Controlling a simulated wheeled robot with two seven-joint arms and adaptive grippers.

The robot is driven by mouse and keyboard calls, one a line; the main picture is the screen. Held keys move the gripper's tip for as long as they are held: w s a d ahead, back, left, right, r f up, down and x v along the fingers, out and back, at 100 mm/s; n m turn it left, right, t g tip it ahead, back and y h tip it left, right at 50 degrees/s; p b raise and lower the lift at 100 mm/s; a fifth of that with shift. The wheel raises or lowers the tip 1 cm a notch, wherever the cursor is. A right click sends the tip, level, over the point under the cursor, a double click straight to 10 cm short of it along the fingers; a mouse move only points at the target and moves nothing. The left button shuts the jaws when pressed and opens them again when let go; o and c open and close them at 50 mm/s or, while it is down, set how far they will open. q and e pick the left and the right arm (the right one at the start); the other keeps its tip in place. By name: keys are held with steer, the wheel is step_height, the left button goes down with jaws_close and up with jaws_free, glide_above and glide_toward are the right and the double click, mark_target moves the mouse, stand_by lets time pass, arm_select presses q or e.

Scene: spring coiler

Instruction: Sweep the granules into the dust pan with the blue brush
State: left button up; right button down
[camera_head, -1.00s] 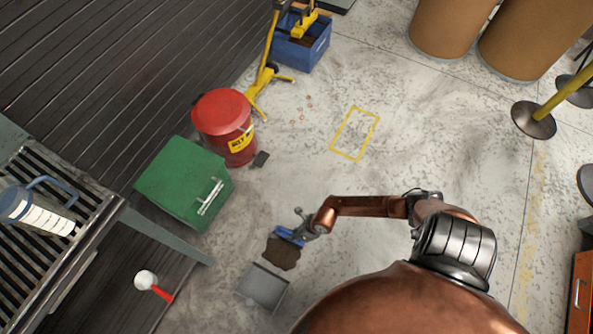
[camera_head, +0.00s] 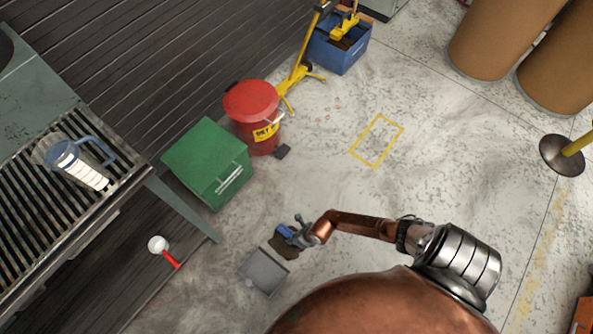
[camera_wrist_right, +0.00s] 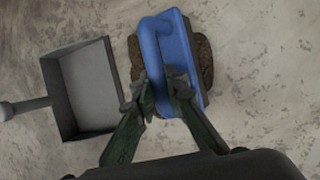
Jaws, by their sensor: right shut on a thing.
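The blue brush (camera_head: 284,231) is in my right gripper (camera_head: 296,236), whose fingers are shut on its blue handle in the right wrist view (camera_wrist_right: 165,92). The brown granules (camera_head: 284,250) lie in a heap on the floor. In the wrist view the heap (camera_wrist_right: 204,62) shows on both sides of the brush, which hides its middle. I cannot tell whether the bristles touch the floor. The grey dust pan (camera_head: 263,272) lies flat beside the heap, left of the brush in the wrist view (camera_wrist_right: 90,88), with a gap between. My left gripper is out of view.
A slatted bench (camera_head: 50,215) is at the left. A white-and-red object (camera_head: 160,246) lies near it.

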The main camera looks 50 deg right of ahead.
steer(key=shift+s+a+f+p, duration=0.15)
steer(key=shift+a+p, duration=0.45)
steer(key=shift+a, duration=0.75)
steer(key=shift+s+a+f+p, duration=0.15)
steer(key=shift+a+p, duration=0.45)
steer(key=shift+a, duration=0.7)
steer(key=shift+s+a+p, duration=0.1)
steer(key=shift+a+p, duration=0.5)
steer(key=shift+a, duration=1.1)
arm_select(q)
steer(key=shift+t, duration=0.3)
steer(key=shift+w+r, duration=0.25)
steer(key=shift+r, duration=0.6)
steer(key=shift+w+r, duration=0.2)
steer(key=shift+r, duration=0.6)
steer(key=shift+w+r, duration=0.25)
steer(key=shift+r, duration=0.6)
arm_select(e)
steer(key=shift+s+a+f, duration=0.1)
steer(key=shift+a+f, duration=0.1)
steer(key=shift+a, duration=0.35)
arm_select(q)
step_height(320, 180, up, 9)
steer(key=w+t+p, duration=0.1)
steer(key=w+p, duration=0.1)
steer(key=p, duration=0.5)
arm_select(e)
step_height(320, 180, up, 8)
steer(key=d, duration=0.2)
